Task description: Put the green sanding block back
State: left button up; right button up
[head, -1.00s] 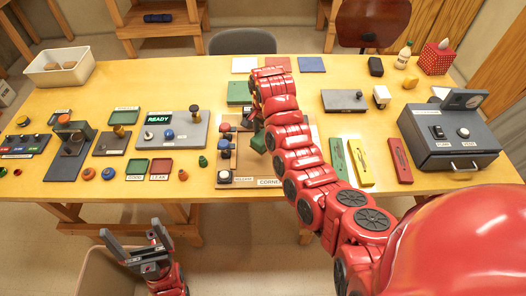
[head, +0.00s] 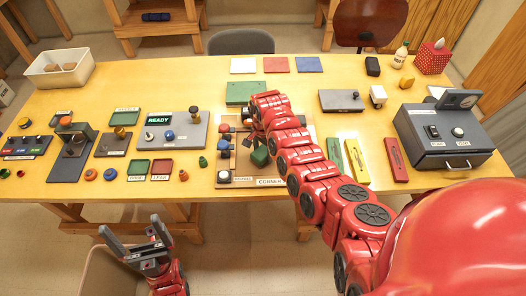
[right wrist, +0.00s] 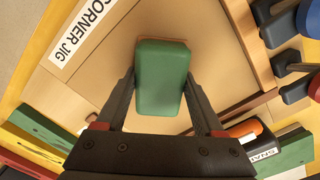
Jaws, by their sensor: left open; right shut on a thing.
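The green sanding block (head: 260,156) is in my right gripper, over the wooden corner jig (head: 230,182) at the table's front middle. In the right wrist view the block (right wrist: 162,77) sits between both fingers of my right gripper (right wrist: 160,92), over the jig's bare wood, beside the "CORNER JIG" label. I cannot tell whether the block touches the wood. In the head view my red right arm hides part of the jig and most of the gripper. My left gripper (head: 132,232) is open and empty, low in front of the table.
A green board (head: 245,89) lies behind the jig. A grey panel reading READY (head: 178,133) stands left. Green, yellow and red bars (head: 397,160) and a dark grey box (head: 445,145) lie right. Blue- and red-topped pieces stand at the jig's left side.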

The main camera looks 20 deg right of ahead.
jog(key=o, duration=1.5)
jog(key=shift+c, duration=0.2)
